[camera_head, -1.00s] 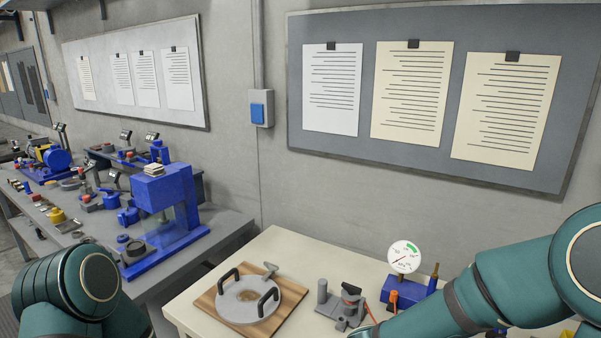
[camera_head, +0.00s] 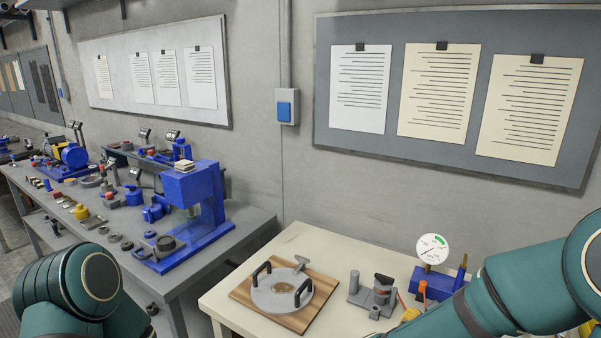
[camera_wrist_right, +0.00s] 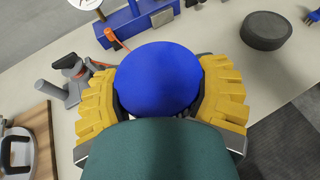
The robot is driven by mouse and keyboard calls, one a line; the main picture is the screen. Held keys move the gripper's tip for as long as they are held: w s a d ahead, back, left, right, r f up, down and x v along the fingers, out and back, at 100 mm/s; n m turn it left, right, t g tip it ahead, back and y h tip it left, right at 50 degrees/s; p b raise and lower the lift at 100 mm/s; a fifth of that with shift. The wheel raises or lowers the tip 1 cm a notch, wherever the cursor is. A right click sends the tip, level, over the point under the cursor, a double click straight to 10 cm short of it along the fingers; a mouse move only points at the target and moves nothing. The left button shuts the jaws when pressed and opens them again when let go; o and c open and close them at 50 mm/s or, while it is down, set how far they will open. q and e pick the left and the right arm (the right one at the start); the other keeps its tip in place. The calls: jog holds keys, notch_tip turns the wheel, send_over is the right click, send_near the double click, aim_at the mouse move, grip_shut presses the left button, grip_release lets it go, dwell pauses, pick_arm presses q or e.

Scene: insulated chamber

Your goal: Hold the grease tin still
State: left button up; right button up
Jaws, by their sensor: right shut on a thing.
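In the right wrist view my right gripper (camera_wrist_right: 163,100) has its yellow ridged fingers closed on both sides of a round, smooth blue thing (camera_wrist_right: 158,75), which I take to be the grease tin. Its near side is hidden behind my green wrist. In the head view my right forearm crosses the lower right and hides the tin; only a bit of yellow finger shows below it. My left arm shows at the lower left of the head view, but its gripper is out of the picture.
A cream table (camera_head: 238,303) bears a wooden board (camera_head: 310,317) with a grey two-handled plate (camera_head: 275,298), a grey fixture (camera_head: 368,297) and a gauge (camera_head: 432,248) on a blue block. A dark puck (camera_wrist_right: 267,31) lies near the table edge. A blue press (camera_head: 195,188) stands on the left bench.

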jog(key=w+a+r+n+t+y, duration=0.1)
jog(key=w+a+n+t+y, duration=0.1)
jog(key=a, duration=1)
jog(key=w+a+r+n+t+y, duration=0.1)
jog(key=w+a+n+y, duration=0.3)
jog(key=a, duration=0.9)
jog(key=shift+w+n+t, duration=0.4)
jog(key=shift+w+t, duration=0.25)
jog(key=shift+t, duration=0.25)
jog(key=shift+a, duration=0.2)
grip_shut()
jog(key=shift+w+a+r, duration=0.1)
